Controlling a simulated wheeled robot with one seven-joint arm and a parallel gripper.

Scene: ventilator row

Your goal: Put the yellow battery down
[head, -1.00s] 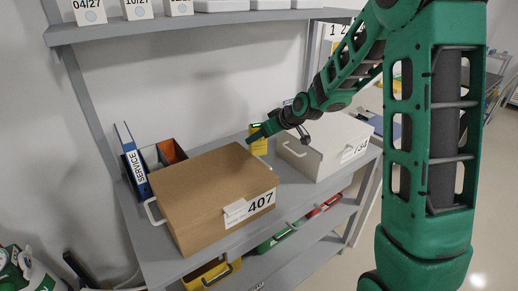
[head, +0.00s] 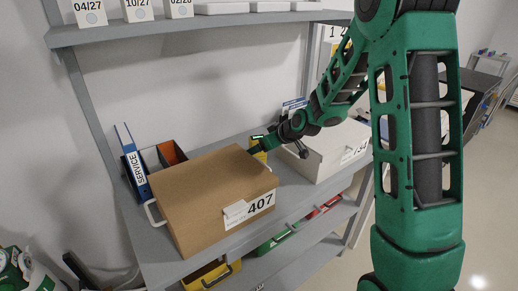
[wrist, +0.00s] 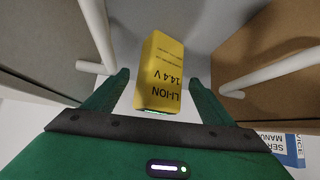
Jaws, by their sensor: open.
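The yellow battery (wrist: 163,70), marked LI-ION 14.4 V, is between the two fingers of my gripper (wrist: 159,77) in the wrist view. The fingers are open, with a gap showing beside the battery. In the head view a little of the battery (head: 261,156) shows on the grey shelf (head: 150,250), in the space between the brown box marked 407 (head: 205,190) and the white box (head: 325,155). My gripper (head: 258,147) covers most of it there. Its base contact with the shelf is hidden in the head view.
White handles of the two boxes flank my gripper closely, at left (wrist: 90,67) and right (wrist: 232,93) in the wrist view. A blue SERVICE binder (head: 134,165) stands left of the brown box. An upper shelf (head: 200,24) carries several white boxes. Coloured cases lie below.

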